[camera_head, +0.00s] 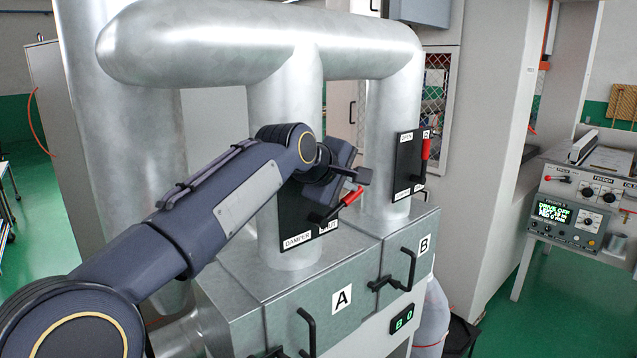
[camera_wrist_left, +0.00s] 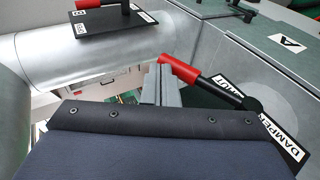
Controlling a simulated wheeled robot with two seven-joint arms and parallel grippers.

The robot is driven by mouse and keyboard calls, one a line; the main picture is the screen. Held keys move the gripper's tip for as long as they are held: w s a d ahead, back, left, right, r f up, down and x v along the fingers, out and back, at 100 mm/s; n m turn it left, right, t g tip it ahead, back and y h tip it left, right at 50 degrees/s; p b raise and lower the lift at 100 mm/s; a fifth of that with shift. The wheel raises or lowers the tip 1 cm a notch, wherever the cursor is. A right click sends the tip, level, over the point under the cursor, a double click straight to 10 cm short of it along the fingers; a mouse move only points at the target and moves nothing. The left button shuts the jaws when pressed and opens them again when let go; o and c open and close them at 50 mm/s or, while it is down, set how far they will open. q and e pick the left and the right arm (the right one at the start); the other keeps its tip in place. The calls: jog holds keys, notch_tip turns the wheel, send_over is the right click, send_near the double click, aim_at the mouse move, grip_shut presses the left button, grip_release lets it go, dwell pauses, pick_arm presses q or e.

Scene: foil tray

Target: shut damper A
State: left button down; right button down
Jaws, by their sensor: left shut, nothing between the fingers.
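Damper A's black plate (camera_head: 300,222) is on the duct above the box marked A; my left arm hides its upper part. Its lever has a red grip (camera_head: 350,197) and slants up to the right from a black pivot. In the wrist view, the red grip (camera_wrist_left: 180,68) and the black plate (camera_wrist_left: 285,140) show, with the lever partly over a white label. My left gripper (camera_head: 366,176) is shut and empty, just above the grip's end. In the wrist view, the shut fingers (camera_wrist_left: 161,80) are right beside the grip; I cannot tell whether they touch. My right gripper is not in view.
Damper B's plate (camera_head: 408,172) with its red lever (camera_head: 425,148) upright is on the duct to the right. Black handles (camera_head: 308,330) stick out from the box fronts. A feeder console (camera_head: 575,215) stands at far right. Large ducts (camera_head: 220,45) pass overhead and behind.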

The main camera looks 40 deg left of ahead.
aim_at(356, 195)
pick_arm(q)
jog(key=shift+w+d+f+b, duration=0.1)
jog(key=shift+w+f+b, duration=0.25)
jog(key=shift+w+f, duration=0.3)
jog(key=shift+w+f+b, duration=0.3)
jog(key=shift+w+f, duration=0.15)
jog(key=shift+f, duration=0.4)
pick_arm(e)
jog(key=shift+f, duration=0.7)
pick_arm(q)
jog(key=shift+f, duration=0.1)
